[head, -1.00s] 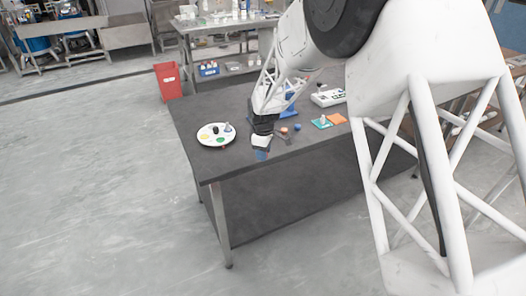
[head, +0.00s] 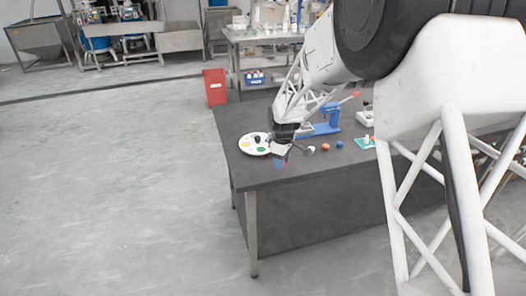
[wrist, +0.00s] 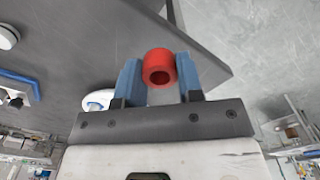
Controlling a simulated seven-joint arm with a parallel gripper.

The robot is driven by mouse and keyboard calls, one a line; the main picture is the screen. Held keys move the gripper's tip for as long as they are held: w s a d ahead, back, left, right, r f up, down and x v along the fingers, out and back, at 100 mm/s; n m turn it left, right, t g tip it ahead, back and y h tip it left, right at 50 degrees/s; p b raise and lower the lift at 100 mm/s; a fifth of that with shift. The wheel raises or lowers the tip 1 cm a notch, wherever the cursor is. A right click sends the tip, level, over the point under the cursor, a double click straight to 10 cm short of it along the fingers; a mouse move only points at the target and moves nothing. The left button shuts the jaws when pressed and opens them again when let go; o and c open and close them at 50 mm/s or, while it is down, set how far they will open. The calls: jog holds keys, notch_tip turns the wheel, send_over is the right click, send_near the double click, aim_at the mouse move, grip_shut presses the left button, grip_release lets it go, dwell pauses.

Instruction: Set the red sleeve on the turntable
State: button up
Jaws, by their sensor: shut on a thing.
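The red sleeve (wrist: 159,68) is a short hollow cylinder, held between the blue fingertips of my gripper (wrist: 158,80) in the wrist view. In the head view my gripper (head: 282,161) is low near the table's front left corner, just right of and nearer than the turntable; the sleeve cannot be made out there. The turntable (head: 246,150) is a white round disc with coloured spots and a dark piece on it. My gripper overlaps its right side in the head view. In the wrist view a white disc (wrist: 92,98), likely the turntable, is partly hidden behind my gripper.
On the dark table (head: 290,178), an orange piece (head: 326,147) and a blue piece (head: 340,145) lie right of my gripper. A blue stand (head: 322,127) is behind them, and a teal tile (head: 364,142) farther right. A red bin (head: 215,88) stands beyond the table.

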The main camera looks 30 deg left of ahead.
jog(key=a, duration=0.1)
jog(key=s+a, duration=0.1)
jog(key=a, duration=0.2)
jog(key=shift+s+a+r, duration=0.15)
jog(key=shift+s+r, duration=0.25)
send_over(261, 149)
jog(key=shift+s+f, duration=0.1)
jog(key=shift+f, duration=0.65)
dwell(0.4)
jog(key=shift+f, duration=1.75)
jog(key=shift+f, duration=0.15)
jog(key=o, duration=0.9)
